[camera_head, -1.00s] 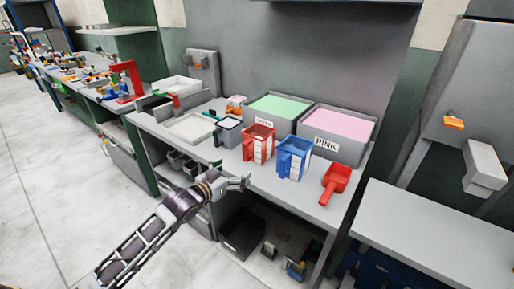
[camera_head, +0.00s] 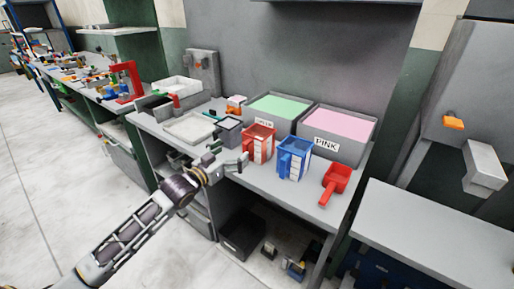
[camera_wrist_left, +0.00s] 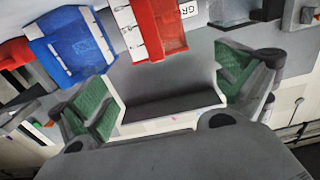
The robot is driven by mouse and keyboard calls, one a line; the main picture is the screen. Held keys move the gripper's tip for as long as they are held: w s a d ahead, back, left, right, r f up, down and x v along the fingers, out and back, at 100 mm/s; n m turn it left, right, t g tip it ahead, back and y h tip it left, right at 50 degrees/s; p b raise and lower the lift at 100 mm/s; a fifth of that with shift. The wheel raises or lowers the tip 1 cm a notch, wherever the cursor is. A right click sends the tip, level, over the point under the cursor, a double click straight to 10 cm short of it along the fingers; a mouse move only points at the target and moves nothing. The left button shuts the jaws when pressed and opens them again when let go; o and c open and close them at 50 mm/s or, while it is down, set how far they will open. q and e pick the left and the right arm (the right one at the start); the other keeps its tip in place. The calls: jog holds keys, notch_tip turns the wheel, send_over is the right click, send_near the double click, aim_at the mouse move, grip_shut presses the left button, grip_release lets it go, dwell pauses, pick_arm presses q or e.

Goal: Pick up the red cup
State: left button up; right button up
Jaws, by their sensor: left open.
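The red cup (camera_head: 260,143) stands upright on the grey workbench, in front of the bin of green material, with a white scale on its side. It also shows in the left wrist view (camera_wrist_left: 160,28), at the top middle, beyond the fingers. My left gripper (camera_head: 242,162) is open and empty, just left of the red cup and close to it. In the left wrist view the green finger pads (camera_wrist_left: 165,88) stand wide apart, with nothing between them. My right gripper is not in view.
A blue cup (camera_head: 293,158) stands right of the red cup; a red scoop (camera_head: 336,181) lies farther right. A grey cup (camera_head: 228,131) stands behind my left gripper. Bins of green (camera_head: 279,107) and pink material (camera_head: 340,122) stand behind. The bench's front edge runs below my gripper.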

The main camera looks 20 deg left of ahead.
aim_at(243, 144)
pick_arm(q)
jog(key=shift+x, duration=3.65)
jog(key=shift+w+d, duration=0.2)
jog(key=shift+w, duration=0.2)
jog(key=shift+f, duration=0.1)
jog(key=shift+w, duration=0.2)
